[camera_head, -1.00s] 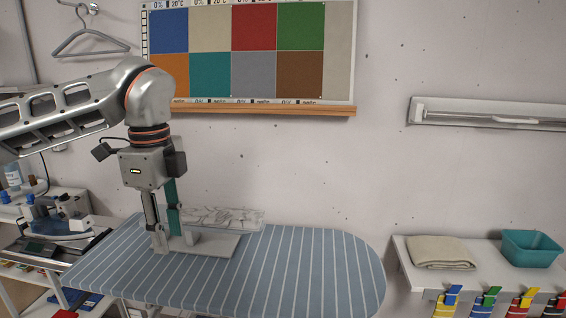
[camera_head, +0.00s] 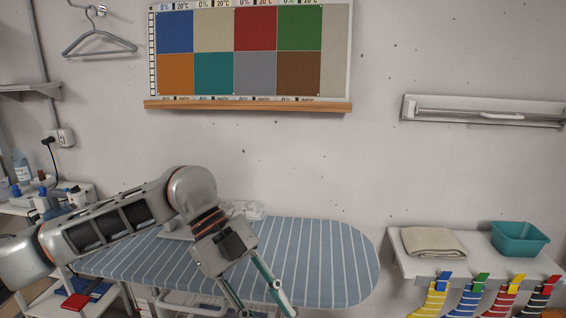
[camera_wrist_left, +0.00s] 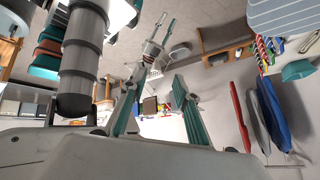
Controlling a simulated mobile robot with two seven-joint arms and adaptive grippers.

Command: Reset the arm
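My left arm (camera_head: 110,222) comes in from the left, low over the striped ironing board (camera_head: 330,262). My left gripper (camera_head: 262,306) points down and to the right at the board's front edge, its fingers spread with nothing between them. In the left wrist view the left gripper (camera_wrist_left: 155,88) also shows its two teal-padded fingers apart and empty. A second gripper, which looks like my right gripper (camera_wrist_left: 159,32), is farther off in that view. Its fingers look apart and empty. The right arm is out of the head view.
A rest plate (camera_head: 178,232) on the board is partly hidden behind my left arm. A shelf (camera_head: 392,262) at the right holds a folded cloth (camera_head: 432,241) and a teal bin (camera_head: 519,239). Coloured socks (camera_head: 468,300) hang under it.

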